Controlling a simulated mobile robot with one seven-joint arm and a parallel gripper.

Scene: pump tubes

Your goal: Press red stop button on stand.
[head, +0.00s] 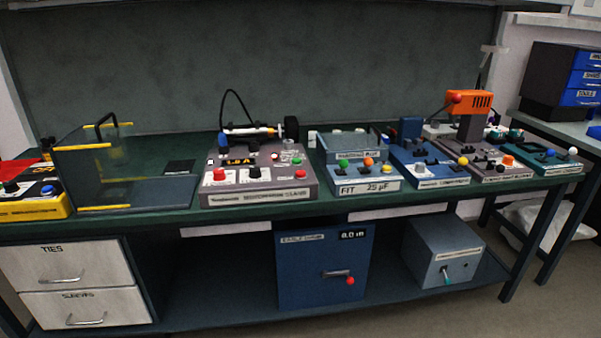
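Several red controls show in the head view. The grey console (258,198) at bench centre carries two red buttons, one at its left (219,175) and one at its right (283,173). An orange unit (474,102) stands on a dark post at the right, with a red round knob (456,97) on its left side. The labels are too small to tell which red control is the stop button. My gripper is not in view.
The green bench (160,220) holds a clear yellow-edged box (120,170), a yellow box (42,205) at far left, and blue control boxes (365,186) right of centre. White drawers (80,285) and a grey box (442,252) are below. Floor shows at lower right.

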